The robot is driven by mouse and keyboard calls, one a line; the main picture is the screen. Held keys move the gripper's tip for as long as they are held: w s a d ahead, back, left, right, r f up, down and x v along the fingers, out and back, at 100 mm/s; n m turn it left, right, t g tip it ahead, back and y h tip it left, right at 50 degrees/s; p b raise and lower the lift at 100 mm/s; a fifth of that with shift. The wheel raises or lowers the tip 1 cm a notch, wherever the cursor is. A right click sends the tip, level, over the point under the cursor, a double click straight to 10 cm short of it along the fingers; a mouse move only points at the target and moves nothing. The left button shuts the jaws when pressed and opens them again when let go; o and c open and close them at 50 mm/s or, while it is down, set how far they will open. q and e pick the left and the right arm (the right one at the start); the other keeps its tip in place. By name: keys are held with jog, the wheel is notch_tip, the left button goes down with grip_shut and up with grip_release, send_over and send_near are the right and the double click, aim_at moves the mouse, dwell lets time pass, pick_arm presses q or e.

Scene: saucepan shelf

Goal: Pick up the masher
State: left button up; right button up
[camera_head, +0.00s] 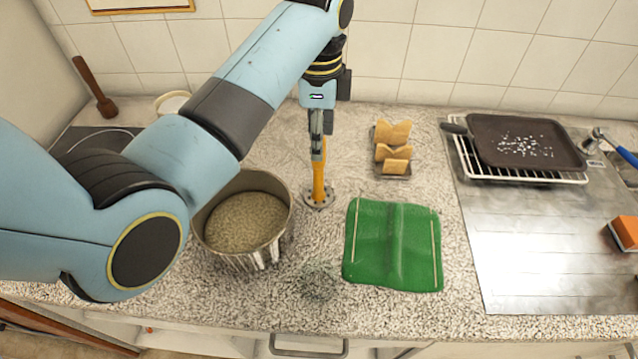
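The masher (319,182) has a yellow handle and a round grey perforated foot. It stands upright on the speckled counter, just right of the saucepan. My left arm comes in from the left, and its gripper (318,156) points down at the top of the handle. The fingers overlap the upper handle in this view. They are seen edge-on, so I cannot tell whether they are closed on it. My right gripper is not in view.
A saucepan (272,251) with grainy contents stands left of the masher, close by. A green cloth (393,245) lies to the right. A brown wooden tool (94,86) stands at the far left. A dark tray (525,142) sits at the right.

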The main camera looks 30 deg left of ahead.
aim_at(318, 170)
pick_arm(q)
jog(key=shift+s+f+p, duration=0.1)
jog(key=shift+f+p, duration=0.2)
jog(key=shift+f, duration=1.55)
grip_shut()
